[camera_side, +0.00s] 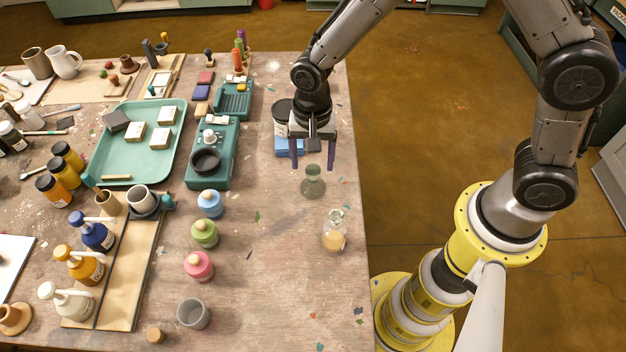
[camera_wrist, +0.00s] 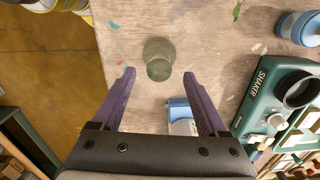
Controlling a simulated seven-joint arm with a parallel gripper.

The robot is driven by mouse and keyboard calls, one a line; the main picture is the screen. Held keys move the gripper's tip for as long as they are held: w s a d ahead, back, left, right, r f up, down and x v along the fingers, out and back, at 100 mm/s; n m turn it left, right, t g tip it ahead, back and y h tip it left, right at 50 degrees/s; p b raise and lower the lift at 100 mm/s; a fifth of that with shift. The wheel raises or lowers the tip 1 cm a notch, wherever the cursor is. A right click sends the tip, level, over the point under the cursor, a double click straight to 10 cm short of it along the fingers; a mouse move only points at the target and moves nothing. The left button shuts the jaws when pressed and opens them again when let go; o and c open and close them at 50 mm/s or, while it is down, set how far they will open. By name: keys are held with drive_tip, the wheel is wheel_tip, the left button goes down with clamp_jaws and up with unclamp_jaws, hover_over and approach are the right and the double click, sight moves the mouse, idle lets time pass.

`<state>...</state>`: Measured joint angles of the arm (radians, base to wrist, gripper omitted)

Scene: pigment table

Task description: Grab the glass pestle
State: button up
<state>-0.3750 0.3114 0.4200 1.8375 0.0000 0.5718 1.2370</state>
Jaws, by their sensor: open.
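The glass pestle (camera_side: 312,182) is a greenish, see-through piece with a wide base and a narrower top, standing upright on the table near its right side. In the wrist view the glass pestle (camera_wrist: 158,58) shows from above, just ahead of and between the fingertips. My gripper (camera_side: 312,160) is open and empty, with its two purple fingers pointing down behind and above the pestle. The fingers also show in the wrist view, where my gripper (camera_wrist: 158,72) spans wider than the pestle. No contact with the pestle is visible.
A blue item (camera_side: 288,147) and a dark-lidded tub (camera_side: 282,116) are close behind my gripper. A green shaker (camera_side: 213,158) and small blue, green and pink pots (camera_side: 204,232) stand left. Table around the pestle is clear.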

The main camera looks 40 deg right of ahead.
sight(313, 168)
drive_tip(key=shift+s+a+f, duration=0.1)
drive_tip(key=shift+s+f, duration=0.05)
drive_tip(key=shift+f, duration=2.15)
clamp_jaws()
